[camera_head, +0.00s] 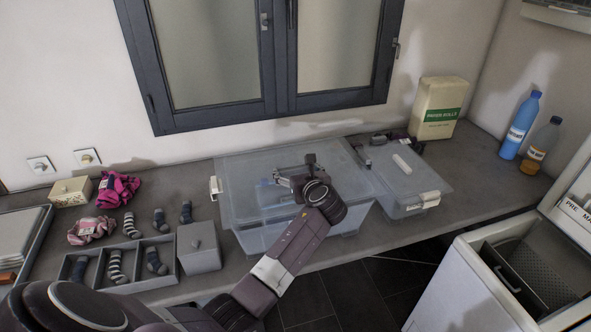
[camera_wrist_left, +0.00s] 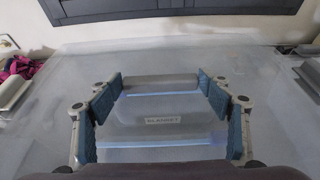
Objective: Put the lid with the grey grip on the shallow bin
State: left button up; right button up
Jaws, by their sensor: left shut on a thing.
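My left gripper (camera_head: 287,184) is over the large clear bin (camera_head: 262,238) in the middle of the counter. In the left wrist view its fingers (camera_wrist_left: 160,92) are shut on the grey grip bar (camera_wrist_left: 160,82) of a clear lid (camera_wrist_left: 55,120). In the head view this lid (camera_head: 243,172) spreads over the bin's top; whether it rests on the rim or hangs just above cannot be told. A second clear bin (camera_head: 410,183) to the right has a lid with a white grip (camera_head: 402,163). My right gripper is not in view.
A sock tray (camera_head: 123,285), a grey lidded box (camera_head: 199,247) and a pink bundle (camera_head: 117,189) lie left. A paper rolls pack (camera_head: 438,107) and two bottles (camera_head: 519,124) stand right. A window (camera_head: 270,55) is behind. An open white washer (camera_head: 470,285) stands at front right.

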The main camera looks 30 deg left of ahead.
pick_arm(q)
jog(key=shift+f, duration=1.25)
jog(key=o, duration=1.5)
jog(key=shift+o, duration=0.2)
jog(key=v, duration=1.2)
jog(key=shift+d, duration=0.1)
